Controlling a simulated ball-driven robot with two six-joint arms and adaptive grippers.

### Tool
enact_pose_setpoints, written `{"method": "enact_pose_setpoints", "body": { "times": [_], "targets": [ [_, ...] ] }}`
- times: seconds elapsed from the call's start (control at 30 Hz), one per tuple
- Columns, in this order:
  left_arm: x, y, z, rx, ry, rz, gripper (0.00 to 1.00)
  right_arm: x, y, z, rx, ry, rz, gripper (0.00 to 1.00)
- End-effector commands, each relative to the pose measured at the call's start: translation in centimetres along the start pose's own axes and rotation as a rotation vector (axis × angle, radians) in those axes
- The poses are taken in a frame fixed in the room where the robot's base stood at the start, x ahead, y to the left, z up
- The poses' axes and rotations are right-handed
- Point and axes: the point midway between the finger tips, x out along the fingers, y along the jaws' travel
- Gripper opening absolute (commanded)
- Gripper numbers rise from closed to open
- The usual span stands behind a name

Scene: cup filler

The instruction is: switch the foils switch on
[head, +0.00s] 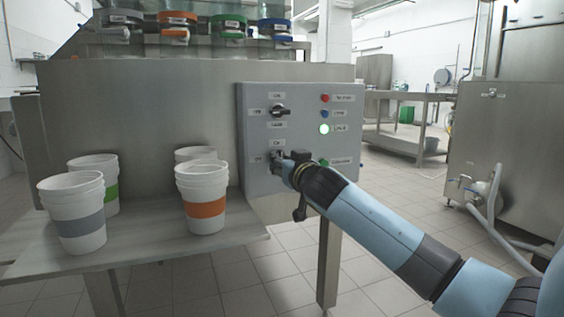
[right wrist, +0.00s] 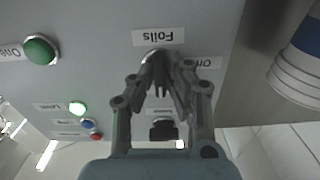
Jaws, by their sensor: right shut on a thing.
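The grey control panel (head: 248,170) carries the foils switch (right wrist: 150,54), which sits beside its "Foils" label in the right wrist view. That view shows the panel upside down. My right gripper (right wrist: 161,84) is shut on the foils switch, its fingers on both sides of the knob. In the head view my right gripper (head: 284,160) is at the lower left switch position and covers most of the knob. The knob's exact angle is hidden. My left gripper is not in view.
A second black rotary switch (head: 279,112) is above on the panel. Red, blue, lit green-white (head: 324,129) and green (right wrist: 40,49) buttons are to its right. Stacked white cups (head: 201,183) stand on the metal shelf (head: 150,245) at left.

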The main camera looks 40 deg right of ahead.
Motion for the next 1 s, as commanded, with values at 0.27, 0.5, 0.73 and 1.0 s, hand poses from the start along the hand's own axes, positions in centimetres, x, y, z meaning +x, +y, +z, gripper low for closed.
{"method": "enact_pose_setpoints", "body": {
  "times": [0.27,0.5,0.73,1.0],
  "targets": [
    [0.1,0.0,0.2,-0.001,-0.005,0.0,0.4,0.0,0.0,0.2,0.002,-0.003,0.0,0.35],
    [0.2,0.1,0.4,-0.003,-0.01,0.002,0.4,-0.2,0.0,0.1,0.0,-0.002,0.0,0.35],
    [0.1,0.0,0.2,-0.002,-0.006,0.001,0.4,-3.8,0.0,0.2,-0.003,-0.004,-0.002,0.35],
    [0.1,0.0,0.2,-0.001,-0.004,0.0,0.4,-9.6,0.0,0.2,-0.001,-0.005,-0.001,0.35]
  ]
}}
